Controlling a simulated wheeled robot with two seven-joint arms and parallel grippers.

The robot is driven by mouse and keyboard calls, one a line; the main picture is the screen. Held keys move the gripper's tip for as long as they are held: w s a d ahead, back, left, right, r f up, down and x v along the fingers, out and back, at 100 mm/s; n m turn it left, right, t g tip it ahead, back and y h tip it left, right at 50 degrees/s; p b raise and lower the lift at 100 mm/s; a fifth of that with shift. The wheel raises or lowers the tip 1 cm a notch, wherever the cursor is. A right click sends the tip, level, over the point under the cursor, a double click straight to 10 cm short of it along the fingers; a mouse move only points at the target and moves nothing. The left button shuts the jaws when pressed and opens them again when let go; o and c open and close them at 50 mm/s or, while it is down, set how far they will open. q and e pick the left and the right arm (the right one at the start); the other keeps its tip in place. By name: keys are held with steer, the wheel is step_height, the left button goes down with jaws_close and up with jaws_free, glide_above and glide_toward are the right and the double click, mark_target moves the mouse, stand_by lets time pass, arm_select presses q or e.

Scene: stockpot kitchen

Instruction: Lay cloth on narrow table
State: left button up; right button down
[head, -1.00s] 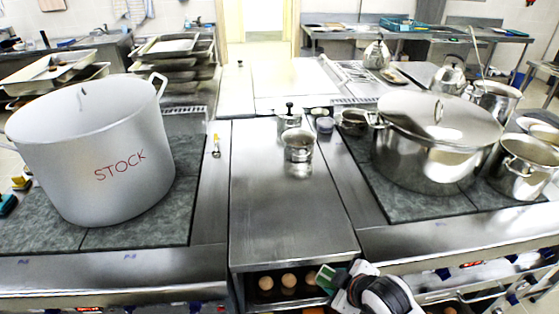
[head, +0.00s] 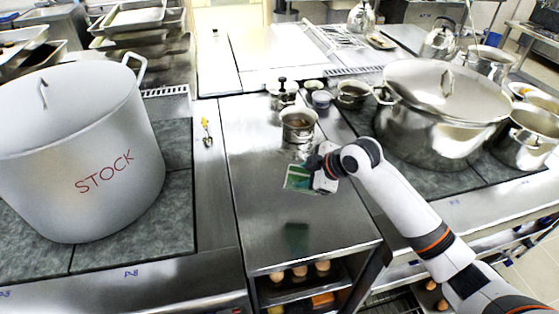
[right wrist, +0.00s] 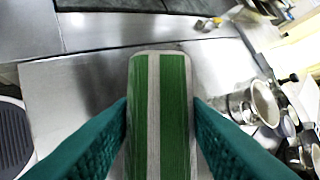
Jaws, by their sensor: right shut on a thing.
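The cloth (head: 298,177) is green with pale stripes. It is held above the narrow table (head: 262,215), a shiny steel counter between two stoves, and its green reflection shows on the steel below. My right gripper (head: 318,176) is shut on the cloth. In the right wrist view the striped cloth (right wrist: 160,110) sits between the two teal fingers and sticks out ahead of them. My left gripper is not in view.
A small steel pot (head: 298,127) stands on the table just beyond the cloth, with a lidded canister (head: 283,95) behind. A large STOCK pot (head: 90,160) is left, a big lidded pot (head: 440,115) right. The table's front part is clear.

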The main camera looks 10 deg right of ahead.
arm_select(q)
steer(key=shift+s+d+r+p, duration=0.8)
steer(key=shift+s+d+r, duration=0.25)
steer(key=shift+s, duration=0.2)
arm_select(e)
step_height(320, 180, down, 8)
steer(key=s, duration=0.1)
steer(key=shift+s+d+f, duration=0.15)
steer(key=shift+d+f, duration=0.1)
steer(key=shift+d, duration=0.2)
steer(key=c, duration=1)
jaws_free()
steer(key=shift+f, duration=0.1)
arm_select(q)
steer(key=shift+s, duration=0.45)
arm_select(e)
steer(key=shift+o, duration=0.7)
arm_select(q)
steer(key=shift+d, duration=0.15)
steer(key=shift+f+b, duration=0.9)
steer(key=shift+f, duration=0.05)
arm_select(e)
steer(key=v, duration=1.2)
